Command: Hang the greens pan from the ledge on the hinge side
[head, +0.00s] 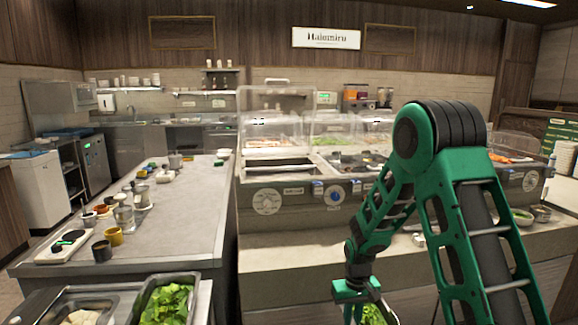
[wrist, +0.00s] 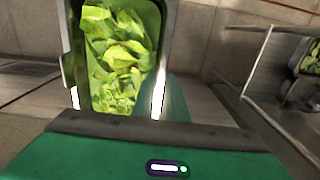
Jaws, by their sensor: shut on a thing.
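My gripper (head: 358,291) is low in front of the counter in the head view, shut on the greens pan (head: 374,314). Only a little of the pan shows there, at the bottom edge. In the wrist view the greens pan (wrist: 170,40) is a metal pan full of light green leaves, close beyond my gripper's green body. Its near rim is at the jaws; the exact contact is hidden. In the head view an open, empty-looking well (head: 282,168) is at the counter's left end, with a clear lid (head: 277,100) raised behind it. I cannot make out the hinge-side ledge clearly.
Another pan of leafy greens (head: 166,302) stands at lower left beside a pan of pale food (head: 82,316). A long worktop (head: 180,215) holds jars and small pots along its left side. Clear covers (head: 335,125) stand over the neighbouring wells. The front counter shelf (head: 290,255) is mostly bare.

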